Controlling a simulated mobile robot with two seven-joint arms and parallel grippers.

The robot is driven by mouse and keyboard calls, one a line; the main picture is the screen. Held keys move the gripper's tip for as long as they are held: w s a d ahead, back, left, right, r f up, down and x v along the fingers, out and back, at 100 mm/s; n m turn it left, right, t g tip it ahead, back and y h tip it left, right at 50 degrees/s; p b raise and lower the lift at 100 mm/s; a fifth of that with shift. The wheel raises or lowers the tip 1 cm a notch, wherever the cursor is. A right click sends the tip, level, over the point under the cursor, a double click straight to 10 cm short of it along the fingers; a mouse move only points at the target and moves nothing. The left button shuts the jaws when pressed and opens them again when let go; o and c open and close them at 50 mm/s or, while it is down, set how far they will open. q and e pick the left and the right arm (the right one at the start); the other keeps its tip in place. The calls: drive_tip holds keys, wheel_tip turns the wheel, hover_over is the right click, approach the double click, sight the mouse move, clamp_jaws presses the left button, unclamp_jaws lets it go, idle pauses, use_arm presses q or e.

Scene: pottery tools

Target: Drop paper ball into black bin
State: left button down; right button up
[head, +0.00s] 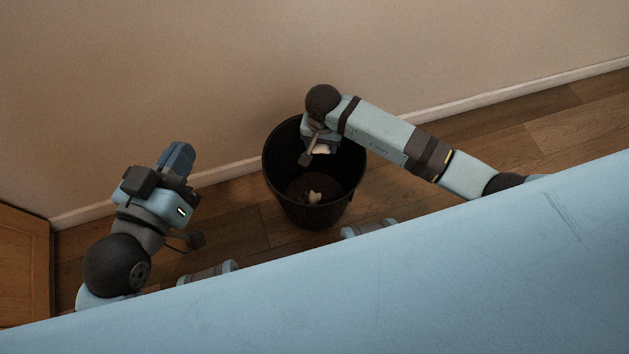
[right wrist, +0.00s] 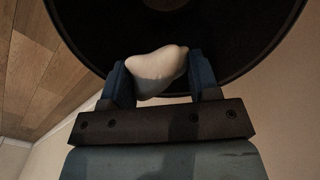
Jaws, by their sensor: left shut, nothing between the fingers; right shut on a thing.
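The black bin (head: 316,213) stands on the wooden floor against the wall. My right gripper (head: 318,150) hangs over the bin's opening from the right. It is shut on a whitish paper ball (head: 323,149). In the right wrist view the paper ball (right wrist: 157,71) sits between the two blue fingers of the right gripper (right wrist: 160,80), with the dark bin interior (right wrist: 225,35) behind it. My left gripper (head: 177,160) is to the left of the bin, clear of it, shut and empty.
The beige wall (head: 230,60) with a pale skirting board (head: 420,124) runs close behind the bin. A wooden cabinet (head: 25,262) stands at the far left. Bare wooden floor (head: 540,120) lies to the right.

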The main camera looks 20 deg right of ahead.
drive_tip(key=o, duration=1)
drive_tip(key=shift+c, duration=0.2)
use_arm(q)
wheel_tip(320, 180, up, 7)
drive_tip(key=n+t+p, duration=0.1)
drive_tip(key=t+p, duration=0.1)
drive_tip(key=p, duration=0.3)
drive_tip(key=shift+a+t, duration=0.2)
drive_tip(key=shift+t, duration=0.2)
use_arm(e)
wheel_tip(320, 180, up, 14)
use_arm(q)
drive_tip(key=shift+s, duration=0.1)
use_arm(e)
drive_tip(key=shift+f, duration=0.1)
